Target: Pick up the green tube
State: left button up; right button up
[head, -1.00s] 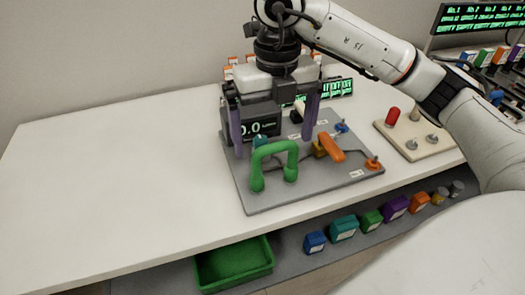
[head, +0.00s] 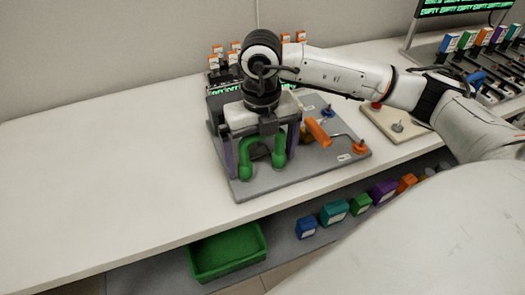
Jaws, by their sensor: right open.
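The green tube (head: 262,147) is an upside-down U that stands upright on the grey board (head: 305,175), near its front left part. My right gripper (head: 263,153) is above and around it, with one purple finger to its left and one to its right. The fingers are open, with gaps to the tube in the picture; whether they touch it I cannot tell. My left gripper is not in view.
An orange handle (head: 318,132) and an orange knob (head: 359,146) sit right of the gripper on the board. A green bin (head: 229,252) and several coloured boxes (head: 333,211) are on the lower shelf. The table's left side is clear.

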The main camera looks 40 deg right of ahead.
jog(key=c, duration=1)
jog(key=shift+r, duration=0.1)
notch_tip(320, 180, up, 10)
jog(key=shift+f, duration=0.1)
